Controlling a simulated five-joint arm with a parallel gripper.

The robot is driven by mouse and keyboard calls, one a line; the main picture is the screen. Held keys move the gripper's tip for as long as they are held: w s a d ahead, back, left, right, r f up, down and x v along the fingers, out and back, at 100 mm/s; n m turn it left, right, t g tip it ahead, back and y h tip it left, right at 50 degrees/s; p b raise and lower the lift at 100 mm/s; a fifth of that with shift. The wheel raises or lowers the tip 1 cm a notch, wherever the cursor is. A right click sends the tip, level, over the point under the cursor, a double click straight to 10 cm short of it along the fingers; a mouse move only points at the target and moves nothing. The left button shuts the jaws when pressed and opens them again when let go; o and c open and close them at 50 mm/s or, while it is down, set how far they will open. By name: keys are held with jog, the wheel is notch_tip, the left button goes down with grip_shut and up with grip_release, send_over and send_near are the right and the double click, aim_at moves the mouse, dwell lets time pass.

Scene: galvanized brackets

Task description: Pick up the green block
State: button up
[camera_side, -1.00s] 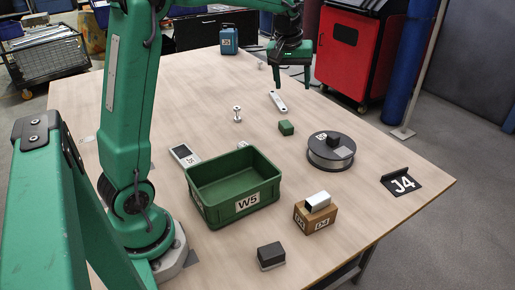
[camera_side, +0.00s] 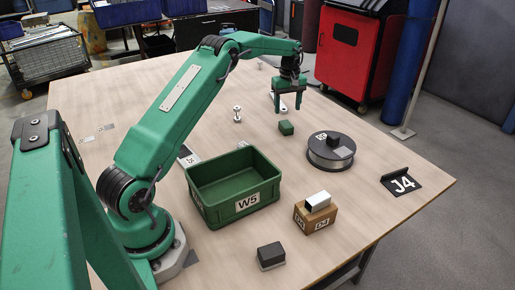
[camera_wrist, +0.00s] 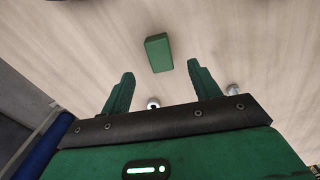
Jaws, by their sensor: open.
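The small green block (camera_side: 286,128) lies on the table right of centre, behind the green bin and left of the round spool. In the wrist view the green block (camera_wrist: 158,53) sits ahead of my gripper, roughly centred beyond the fingertips. My gripper (camera_side: 288,110) points down just behind the block in the side view, above the table and apart from it. Its two fingers (camera_wrist: 162,78) are spread with nothing between them at the tips.
A green bin marked W5 (camera_side: 205,203) stands left of centre. A spool with a dark piece on it (camera_side: 322,161), a cardboard box (camera_side: 316,222), a dark block (camera_side: 270,253) and a J4 sign (camera_side: 403,184) lie around. A metal bolt-like part (camera_side: 237,114) stands left of the block.

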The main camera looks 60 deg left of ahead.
aim_at(286, 124)
jog(key=shift+a+f, duration=0.25)
jog(key=shift+f, duration=0.25)
jog(key=shift+f, duration=0.1)
jog(key=shift+w+f, duration=0.1)
jog(key=shift+f, duration=1.1)
jog(key=shift+f, duration=0.1)
jog(key=shift+w+f, duration=0.1)
jog(key=shift+f, duration=2.35)
jog(key=shift+c, duration=0.4)
jog(key=c, duration=1.1)
